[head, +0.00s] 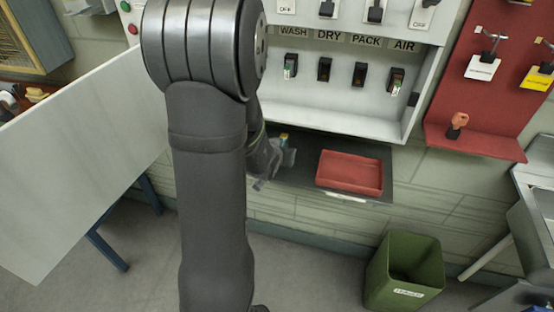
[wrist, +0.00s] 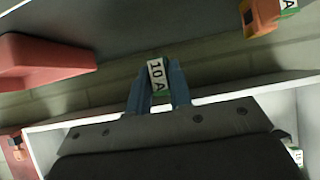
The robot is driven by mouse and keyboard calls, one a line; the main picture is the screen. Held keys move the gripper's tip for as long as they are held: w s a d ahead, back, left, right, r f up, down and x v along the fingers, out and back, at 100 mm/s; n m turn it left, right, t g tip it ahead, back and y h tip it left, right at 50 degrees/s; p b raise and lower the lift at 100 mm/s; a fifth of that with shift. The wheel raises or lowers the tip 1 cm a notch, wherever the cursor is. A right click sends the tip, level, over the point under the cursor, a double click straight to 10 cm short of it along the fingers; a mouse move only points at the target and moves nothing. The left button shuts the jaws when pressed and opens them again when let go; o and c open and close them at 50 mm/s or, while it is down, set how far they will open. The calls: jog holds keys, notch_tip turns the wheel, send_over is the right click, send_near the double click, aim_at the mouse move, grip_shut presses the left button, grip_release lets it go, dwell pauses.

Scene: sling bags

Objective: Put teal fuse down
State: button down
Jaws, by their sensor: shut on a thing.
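My gripper (wrist: 158,92) is shut on the teal fuse (wrist: 157,72), whose "10 A" label with a green mark faces the wrist camera. Its body is mostly hidden between the two blue-grey fingers. In the head view my gripper (head: 277,158) is low over the dark shelf (head: 304,160), left of the red tray (head: 350,172), which also shows in the wrist view (wrist: 45,60). I cannot tell whether the fuse touches anything; no contact shows in the wrist view. An orange fuse (wrist: 260,18) is on the shelf beyond my gripper.
The open white cabinet (head: 340,120) above the shelf has several holders under WASH, DRY, PACK and AIR. A large white panel (head: 85,165) stands at left. A red board (head: 490,100) with hooks is at right, a green bin (head: 404,272) below. The tray's inside looks empty.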

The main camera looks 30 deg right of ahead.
jog(key=shift+w+a+f, duration=0.2)
jog(key=shift+w+f, duration=0.2)
jog(key=shift+w, duration=0.1)
jog(key=shift+f, duration=1.9)
jog(key=shift+f, duration=0.1)
jog(key=c, duration=1.3)
grip_release()
jog(key=shift+s+a+r, duration=0.1)
jog(key=shift+r, duration=0.15)
jog(key=v, duration=1.1)
jog(key=shift+s+a+r, duration=0.2)
jog(key=shift+w+d+f, duration=0.1)
